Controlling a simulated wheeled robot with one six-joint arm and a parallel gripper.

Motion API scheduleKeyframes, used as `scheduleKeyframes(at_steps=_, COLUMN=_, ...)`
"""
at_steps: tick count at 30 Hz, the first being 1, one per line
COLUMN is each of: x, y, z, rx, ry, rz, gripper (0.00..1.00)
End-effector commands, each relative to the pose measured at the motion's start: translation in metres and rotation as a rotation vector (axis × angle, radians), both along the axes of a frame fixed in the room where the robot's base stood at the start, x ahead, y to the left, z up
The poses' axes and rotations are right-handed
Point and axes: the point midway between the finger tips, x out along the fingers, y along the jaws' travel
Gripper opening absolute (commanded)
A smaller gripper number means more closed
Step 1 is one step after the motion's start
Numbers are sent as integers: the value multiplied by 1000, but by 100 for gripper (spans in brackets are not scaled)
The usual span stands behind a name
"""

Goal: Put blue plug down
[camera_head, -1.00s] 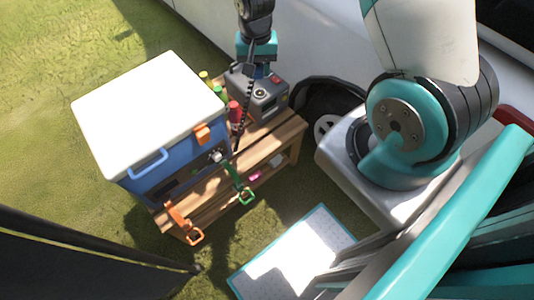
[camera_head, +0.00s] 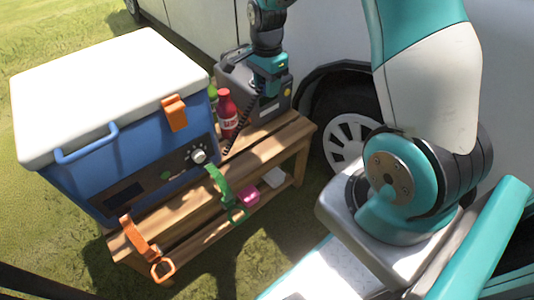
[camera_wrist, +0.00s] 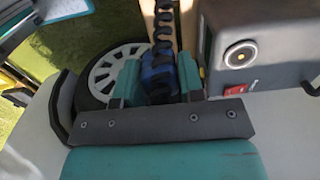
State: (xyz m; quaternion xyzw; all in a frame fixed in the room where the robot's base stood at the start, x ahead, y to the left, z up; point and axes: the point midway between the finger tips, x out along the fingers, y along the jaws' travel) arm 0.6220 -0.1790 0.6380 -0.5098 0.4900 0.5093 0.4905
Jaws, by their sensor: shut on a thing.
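The blue plug (camera_wrist: 157,72) shows in the wrist view between my two teal fingers, which are shut on it. A black coiled cord (camera_wrist: 163,22) runs from the plug away up the picture. In the head view my gripper (camera_head: 270,80) hangs at the grey box (camera_head: 232,75) on the wooden bench, overlapping it in the picture. I cannot tell whether they touch. The plug is hidden there, but the coiled cord (camera_head: 239,122) trails down from my gripper. In the wrist view the grey box (camera_wrist: 218,40) lies right of the plug, with a round socket and a red switch.
The wooden bench (camera_head: 255,152) also bears a blue cooler (camera_head: 95,162) with a white lid and a red bottle (camera_head: 227,112). A green strap (camera_head: 222,187) and an orange strap (camera_head: 138,240) hang at its front. A white vehicle with a black wheel (camera_head: 340,140) stands behind.

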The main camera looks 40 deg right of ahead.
Motion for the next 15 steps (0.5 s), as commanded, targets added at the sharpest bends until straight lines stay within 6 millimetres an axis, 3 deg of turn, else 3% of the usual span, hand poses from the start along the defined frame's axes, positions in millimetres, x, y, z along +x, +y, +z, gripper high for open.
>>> scheduleKeyframes(at_steps=15, x=-1, y=0, z=-132, rx=1, ry=4, rz=-5, gripper=0)
